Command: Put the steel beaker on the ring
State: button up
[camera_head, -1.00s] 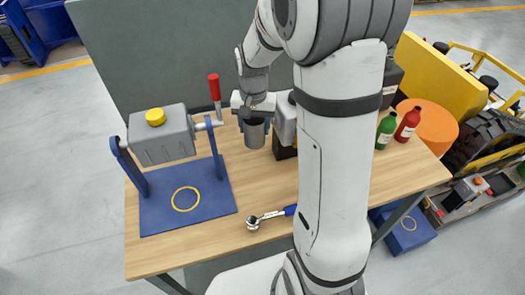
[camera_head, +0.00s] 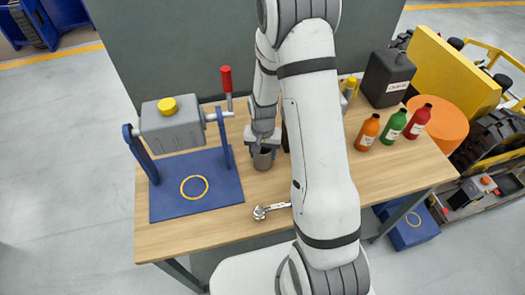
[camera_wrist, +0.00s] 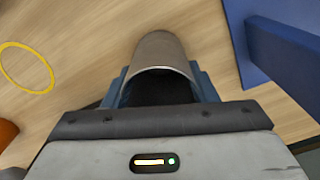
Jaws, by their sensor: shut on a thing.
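The steel beaker (camera_head: 263,161) is a grey metal cup held upright in my gripper (camera_head: 262,148), to the right of the blue stand. In the wrist view my gripper (camera_wrist: 163,90) is shut around the beaker (camera_wrist: 165,50), with blue fingers on both sides. I cannot tell whether its bottom touches the table. A yellow ring (camera_wrist: 50,75) lies on the bare wood, to the left in the wrist view and apart from the beaker. That ring is hidden in the head view, where another yellow ring (camera_head: 205,182) is marked on the stand's blue base.
The blue stand (camera_head: 237,198) carries a grey tilting box (camera_head: 172,131) and a red-handled lever (camera_head: 226,80). A wrench (camera_head: 272,209) lies near the front edge. Orange (camera_head: 367,132), green (camera_head: 391,128) and red (camera_head: 416,122) bottles and a black canister (camera_head: 387,78) stand at right.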

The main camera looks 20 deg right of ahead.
jog(key=shift+f, duration=0.1)
jog(key=o, duration=1)
